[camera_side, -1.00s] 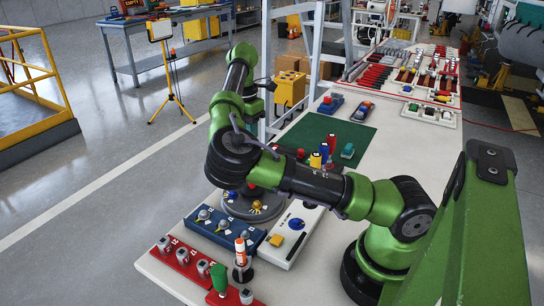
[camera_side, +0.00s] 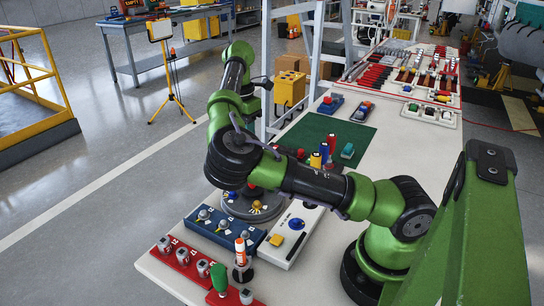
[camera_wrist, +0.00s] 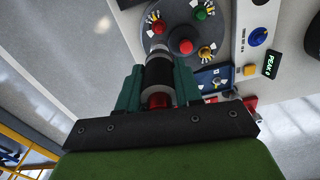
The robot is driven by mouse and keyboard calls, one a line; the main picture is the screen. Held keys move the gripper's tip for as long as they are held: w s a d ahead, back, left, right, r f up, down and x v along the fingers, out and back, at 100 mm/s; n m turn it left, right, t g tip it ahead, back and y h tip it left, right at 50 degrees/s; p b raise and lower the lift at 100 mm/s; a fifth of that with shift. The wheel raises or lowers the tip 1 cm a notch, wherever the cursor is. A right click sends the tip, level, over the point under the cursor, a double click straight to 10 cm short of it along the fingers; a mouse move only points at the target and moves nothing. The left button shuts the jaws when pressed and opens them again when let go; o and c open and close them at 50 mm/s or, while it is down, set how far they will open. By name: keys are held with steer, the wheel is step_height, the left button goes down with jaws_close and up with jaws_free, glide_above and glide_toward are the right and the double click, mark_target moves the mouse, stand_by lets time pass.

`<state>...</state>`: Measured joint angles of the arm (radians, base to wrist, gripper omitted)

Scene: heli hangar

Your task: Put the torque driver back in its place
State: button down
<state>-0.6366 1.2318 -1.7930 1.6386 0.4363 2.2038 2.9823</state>
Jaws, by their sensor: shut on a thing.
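My gripper (camera_wrist: 158,90) has teal fingers, shut on a black cylindrical tool with a grey band and a red part, which I take to be the torque driver (camera_wrist: 159,72). The wrist view shows the tool between the fingers, its far end toward a round grey base (camera_wrist: 184,60). That base carries red, yellow and blue pieces and also shows on the bench in the side view (camera_side: 236,207). I cannot tell the gap between tool and base. In the side view my arm hides the fingers and tool. No empty place for the driver can be made out for sure.
A blue panel with knobs (camera_side: 210,228), a white box (camera_side: 290,253) with a blue knob and a red socket strip (camera_side: 180,263) crowd the near bench end. A green-handled tool (camera_side: 219,277) and an orange-white tube (camera_side: 240,250) stand nearby. A green mat (camera_side: 310,128) lies beyond.

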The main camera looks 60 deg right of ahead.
steer(key=s+a+r+n, duration=0.3)
steer(key=s+r, duration=0.1)
steer(key=s, duration=0.2)
steer(key=shift+s+d+f+n, duration=0.75)
steer(key=shift+s+f+n, duration=0.5)
steer(key=shift+s+f, duration=0.75)
steer(key=shift+s+d+f+n, duration=0.8)
steer(key=shift+s+f+n, duration=0.5)
steer(key=shift+s, duration=1.35)
steer(key=shift+s+d+f+n, duration=0.75)
steer(key=shift+s+f+n, duration=0.4)
steer(key=shift+s+f, duration=0.9)
steer(key=shift+s+f, duration=0.25)
steer(key=shift+f, duration=0.5)
steer(key=c, duration=0.7)
jaws_free()
